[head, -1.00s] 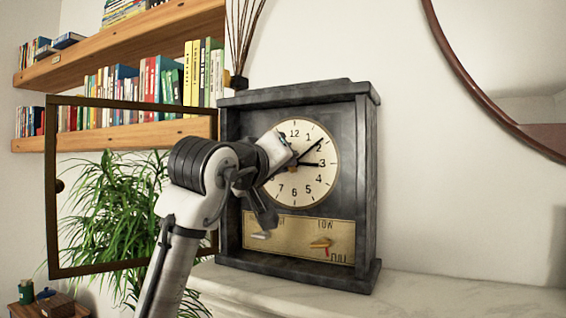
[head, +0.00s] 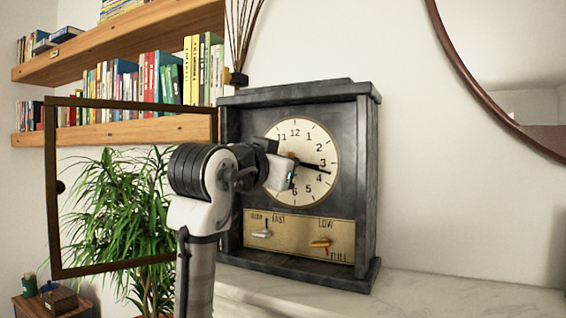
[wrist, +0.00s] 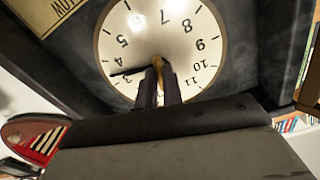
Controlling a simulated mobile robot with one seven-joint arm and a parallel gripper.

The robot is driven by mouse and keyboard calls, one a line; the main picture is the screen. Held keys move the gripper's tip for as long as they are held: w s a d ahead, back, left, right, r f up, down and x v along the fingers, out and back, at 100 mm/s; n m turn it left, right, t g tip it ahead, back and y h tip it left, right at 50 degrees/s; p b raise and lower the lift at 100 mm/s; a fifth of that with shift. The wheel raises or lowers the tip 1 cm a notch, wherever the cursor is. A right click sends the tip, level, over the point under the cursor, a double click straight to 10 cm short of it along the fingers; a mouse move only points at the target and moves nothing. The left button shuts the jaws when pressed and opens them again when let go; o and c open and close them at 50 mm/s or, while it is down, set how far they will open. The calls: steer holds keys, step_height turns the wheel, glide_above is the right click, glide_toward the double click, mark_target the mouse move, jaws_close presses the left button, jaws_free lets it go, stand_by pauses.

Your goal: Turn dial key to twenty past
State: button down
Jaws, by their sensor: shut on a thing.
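The clock (head: 316,205) has a cream dial with black numerals, and it shows upside down in the wrist view (wrist: 190,45). A long black hand (head: 319,169) points between 3 and 4, also in the wrist view (wrist: 128,72). Any second hand is hard to separate from it. My gripper (head: 291,162) reaches the dial's middle from the left and hides part of its left side. In the wrist view its fingers (wrist: 157,82) are shut on the brass dial key (wrist: 159,61) at the centre.
The clock's framed door (head: 49,200) stands open to the left. Below the dial, a brass panel (head: 288,243) carries two small levers. The marble mantel (head: 440,286) is clear to the right. Bookshelves (head: 120,135) and a plant (head: 110,215) stand behind on the left.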

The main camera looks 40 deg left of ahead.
steer(key=shift+m, duration=1.5)
steer(key=c, duration=1.5)
jaws_free()
steer(key=shift+c, duration=0.2)
steer(key=b+v, duration=0.4)
steer(key=v, duration=1)
steer(key=shift+w+a, duration=0.1)
steer(key=shift+a, duration=0.05)
